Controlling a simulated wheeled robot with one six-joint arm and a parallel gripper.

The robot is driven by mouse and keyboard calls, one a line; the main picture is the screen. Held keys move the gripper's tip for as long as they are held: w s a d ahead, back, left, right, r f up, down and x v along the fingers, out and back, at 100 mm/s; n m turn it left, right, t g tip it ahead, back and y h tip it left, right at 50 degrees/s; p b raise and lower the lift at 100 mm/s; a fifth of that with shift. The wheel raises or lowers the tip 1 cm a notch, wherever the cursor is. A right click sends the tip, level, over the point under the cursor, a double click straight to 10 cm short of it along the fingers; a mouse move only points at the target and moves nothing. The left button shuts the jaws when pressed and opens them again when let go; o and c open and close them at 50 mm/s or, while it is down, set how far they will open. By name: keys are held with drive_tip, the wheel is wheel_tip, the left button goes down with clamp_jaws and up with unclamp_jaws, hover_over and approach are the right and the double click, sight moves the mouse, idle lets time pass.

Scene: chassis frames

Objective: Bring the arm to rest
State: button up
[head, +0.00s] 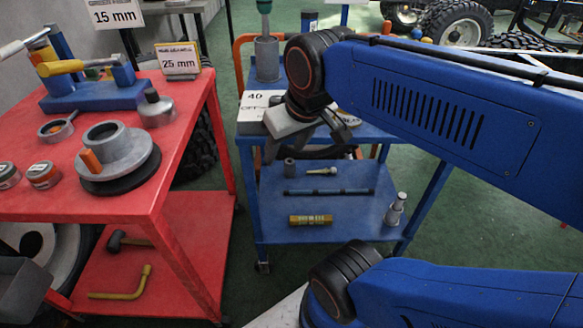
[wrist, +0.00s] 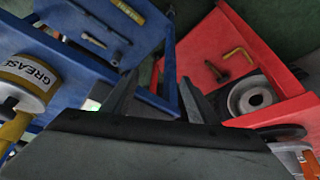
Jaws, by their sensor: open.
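My gripper (head: 304,143) hangs from the blue arm (head: 440,100) in the head view, in front of the blue cart's top shelf. Its fingers point down and stand apart, with nothing seen between them. In the wrist view, the two dark fingers of my gripper (wrist: 157,98) are spread, with the gap between the two carts behind them. The arm reaches in from the right side of the head view, its upper link crossing over the blue cart. Part of the blue cart's top is hidden behind the arm and gripper.
The blue cart (head: 330,232) has tools on its lower shelf and a grease tin (wrist: 30,82) on top. The red cart (head: 187,128) at left carries a hub (head: 116,150), a blue vise (head: 95,92) and small tins. Green floor (head: 470,215) is open at right.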

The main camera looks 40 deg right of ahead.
drive_tip(key=s+f, duration=0.2)
drive_tip(key=f, duration=0.2)
drive_tip(key=shift+s+a+f, duration=0.25)
drive_tip(key=shift+s+f, duration=0.05)
drive_tip(key=shift+s, duration=0.1)
drive_tip(key=shift+r, duration=0.1)
drive_tip(key=shift+c, duration=0.4)
idle(1.2)
